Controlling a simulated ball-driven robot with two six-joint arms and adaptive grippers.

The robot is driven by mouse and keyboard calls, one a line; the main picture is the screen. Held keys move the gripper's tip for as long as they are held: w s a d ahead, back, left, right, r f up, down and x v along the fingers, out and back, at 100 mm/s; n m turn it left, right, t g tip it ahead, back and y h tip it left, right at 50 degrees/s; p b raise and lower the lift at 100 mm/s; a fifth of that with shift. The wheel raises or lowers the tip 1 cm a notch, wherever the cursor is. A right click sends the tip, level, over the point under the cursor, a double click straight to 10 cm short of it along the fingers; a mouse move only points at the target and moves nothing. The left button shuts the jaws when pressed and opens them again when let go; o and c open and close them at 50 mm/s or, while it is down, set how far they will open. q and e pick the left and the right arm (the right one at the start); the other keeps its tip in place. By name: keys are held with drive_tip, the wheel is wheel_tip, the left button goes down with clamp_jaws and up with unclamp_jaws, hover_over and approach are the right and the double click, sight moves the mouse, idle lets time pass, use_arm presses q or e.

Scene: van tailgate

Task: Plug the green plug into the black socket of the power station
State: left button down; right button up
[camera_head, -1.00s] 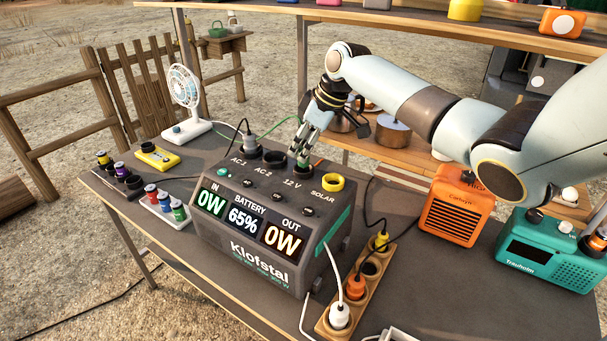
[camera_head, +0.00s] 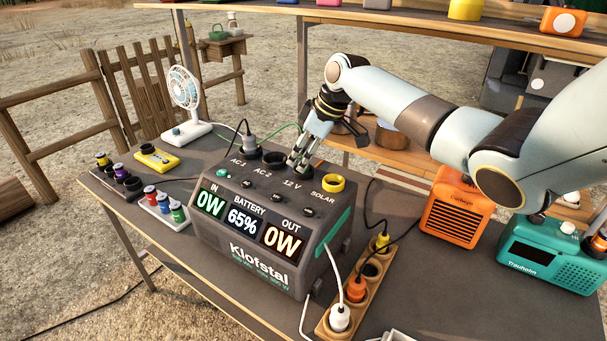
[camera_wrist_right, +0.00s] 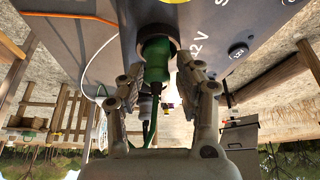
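The power station (camera_head: 262,215) stands on the table, its sockets on the top face. The green plug (camera_wrist_right: 155,62) shows in the right wrist view, its front end within the black ring of the socket (camera_wrist_right: 158,40) beside the 12 V label. How deep it sits cannot be told. A green cable runs from its back. My right gripper (camera_wrist_right: 160,72) has one finger on each side of the plug, with narrow gaps showing. In the head view my right gripper (camera_head: 300,162) is at the 12 V socket and hides the plug. My left gripper is not in view.
A grey plug (camera_head: 249,144) is in AC 1. The black AC 2 socket (camera_head: 275,159) is empty. A yellow-ringed SOLAR socket (camera_head: 333,182) lies to the right. A power strip (camera_head: 324,325), orange speaker (camera_head: 455,215) and teal radio (camera_head: 548,255) stand further right; a fan (camera_head: 185,100) behind.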

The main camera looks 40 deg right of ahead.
drive_tip(key=shift+o, duration=1)
drive_tip(key=shift+r, duration=0.2)
drive_tip(key=v, duration=1.1)
drive_tip(key=shift+s+r, duration=0.25)
